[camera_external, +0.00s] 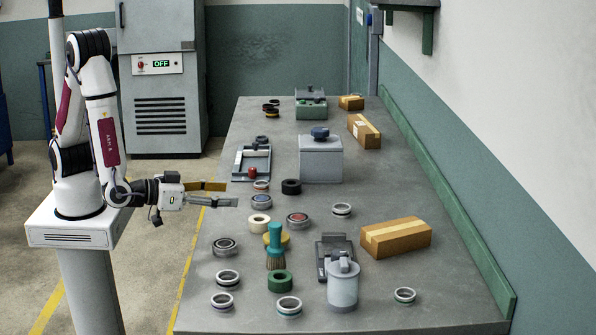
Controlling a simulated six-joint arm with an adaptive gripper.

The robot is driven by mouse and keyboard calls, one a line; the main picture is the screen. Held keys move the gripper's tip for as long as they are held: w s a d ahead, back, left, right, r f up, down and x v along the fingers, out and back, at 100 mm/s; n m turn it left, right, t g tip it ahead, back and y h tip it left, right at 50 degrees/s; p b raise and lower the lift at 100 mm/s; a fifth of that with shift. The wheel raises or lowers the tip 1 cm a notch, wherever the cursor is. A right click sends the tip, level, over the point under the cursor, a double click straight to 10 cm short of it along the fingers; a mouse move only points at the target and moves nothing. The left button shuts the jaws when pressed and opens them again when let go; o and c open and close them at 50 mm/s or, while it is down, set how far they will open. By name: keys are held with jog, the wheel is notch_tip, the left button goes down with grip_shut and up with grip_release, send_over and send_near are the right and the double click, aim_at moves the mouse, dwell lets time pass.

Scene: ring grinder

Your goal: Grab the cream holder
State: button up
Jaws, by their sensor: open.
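The gripper's exact height above the table is hard to tell from this view.
A red-centred ring (297,220), a black ring (291,186) and a grey ring (261,201) lie nearby. A cardboard box (396,237) sits at right.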

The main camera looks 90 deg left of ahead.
jog(key=shift+f, duration=0.1)
send_near(251, 220)
jog(key=shift+f+x, duration=0.25)
jog(key=shift+x, duration=2.2)
jog(key=shift+f, duration=0.1)
jog(key=shift+x, duration=2.45)
jog(key=c, duration=1.2)
